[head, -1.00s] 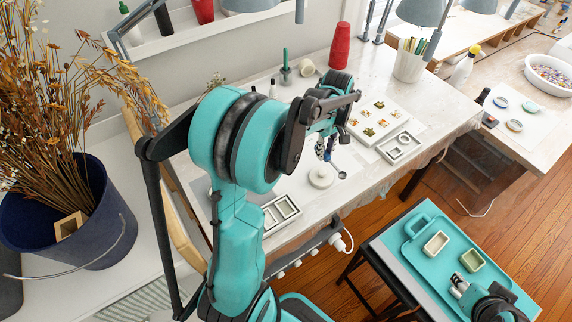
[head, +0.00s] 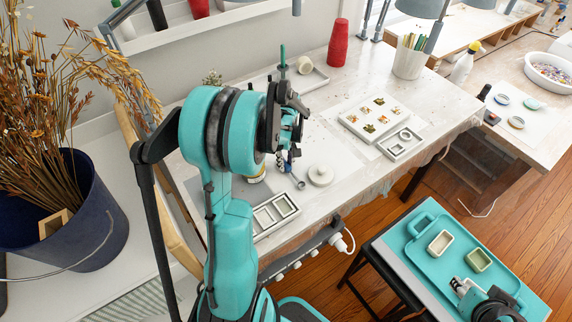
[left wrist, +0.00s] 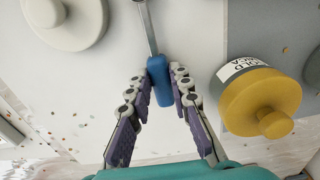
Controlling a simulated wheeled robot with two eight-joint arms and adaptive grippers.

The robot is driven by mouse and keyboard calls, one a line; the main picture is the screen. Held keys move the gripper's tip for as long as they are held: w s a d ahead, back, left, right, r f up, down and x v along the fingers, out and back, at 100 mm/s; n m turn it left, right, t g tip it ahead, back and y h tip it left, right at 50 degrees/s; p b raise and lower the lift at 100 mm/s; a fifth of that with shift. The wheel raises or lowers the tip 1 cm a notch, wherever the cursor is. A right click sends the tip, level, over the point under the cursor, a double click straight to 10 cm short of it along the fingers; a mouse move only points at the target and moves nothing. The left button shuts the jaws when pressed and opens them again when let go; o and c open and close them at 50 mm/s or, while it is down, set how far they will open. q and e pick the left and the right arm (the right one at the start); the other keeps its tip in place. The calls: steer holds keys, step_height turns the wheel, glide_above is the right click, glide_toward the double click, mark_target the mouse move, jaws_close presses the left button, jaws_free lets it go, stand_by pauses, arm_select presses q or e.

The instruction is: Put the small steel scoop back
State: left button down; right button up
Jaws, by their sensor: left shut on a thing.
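The small steel scoop has a blue handle (left wrist: 160,82) and a thin steel shaft in the left wrist view; its bowl end runs out of the top of that view. In the head view its bowl (head: 300,184) shows just left of a round white lid (head: 320,174). My left gripper (left wrist: 158,88) is shut on the blue handle, one finger on each side. In the head view the left gripper (head: 286,157) hangs over the worktable, partly hidden by my arm. My right gripper (head: 461,287) is low at the right, over the teal tray; its finger gap is unclear.
A jar with a mustard lid (left wrist: 262,100) stands right of the scoop in the left wrist view. A two-cell mould (head: 274,214) lies at the table's front edge. A white board with small pieces (head: 375,118) and a red cup stack (head: 338,42) stand farther back.

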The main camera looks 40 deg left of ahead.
arm_select(q)
steer(key=shift+f, duration=0.1)
steer(key=shift+f, duration=0.1)
steer(key=c, duration=1.4)
jaws_free()
